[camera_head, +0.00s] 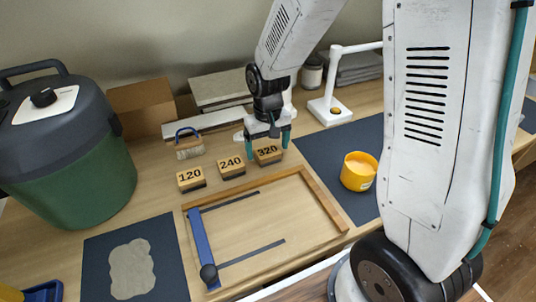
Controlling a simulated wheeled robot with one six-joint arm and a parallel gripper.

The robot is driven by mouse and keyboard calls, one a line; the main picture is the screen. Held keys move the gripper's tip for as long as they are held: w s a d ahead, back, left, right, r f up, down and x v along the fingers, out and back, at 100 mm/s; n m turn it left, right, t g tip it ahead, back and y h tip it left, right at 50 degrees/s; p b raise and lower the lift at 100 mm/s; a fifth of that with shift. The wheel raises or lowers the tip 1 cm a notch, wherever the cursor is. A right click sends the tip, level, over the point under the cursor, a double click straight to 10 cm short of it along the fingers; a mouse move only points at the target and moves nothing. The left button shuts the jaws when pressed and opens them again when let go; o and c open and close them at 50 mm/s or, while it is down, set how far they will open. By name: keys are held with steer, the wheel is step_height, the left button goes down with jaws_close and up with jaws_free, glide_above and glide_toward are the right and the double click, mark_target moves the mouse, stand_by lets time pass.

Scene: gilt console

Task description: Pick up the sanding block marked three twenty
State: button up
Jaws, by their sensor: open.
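The sanding block marked 320 (268,155) sits on the wooden bench at the right end of a row of blocks. The block marked 240 (231,167) is to its left, and the block marked 120 (190,179) is farther left. Each has a tan top with black numerals and a dark lower part. My gripper (268,142) is open, with teal fingers pointing down at the 320 block. One finger shows at its left and one at its upper right. I cannot tell whether the fingers touch the block.
A wooden frame with a blue bar (200,247) lies in front of the blocks. A yellow cup (358,171) stands on a dark mat (327,150) at right. A green canister (70,165) fills the left.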

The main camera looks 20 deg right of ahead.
mark_target(268, 150)
steer(key=shift+f, duration=0.6)
steer(key=c, duration=1.2)
steer(key=shift+o, duration=0.2)
steer(key=shift+r, duration=0.1)
step_height(268, 150, up, 10)
steer(key=shift+o, duration=0.9)
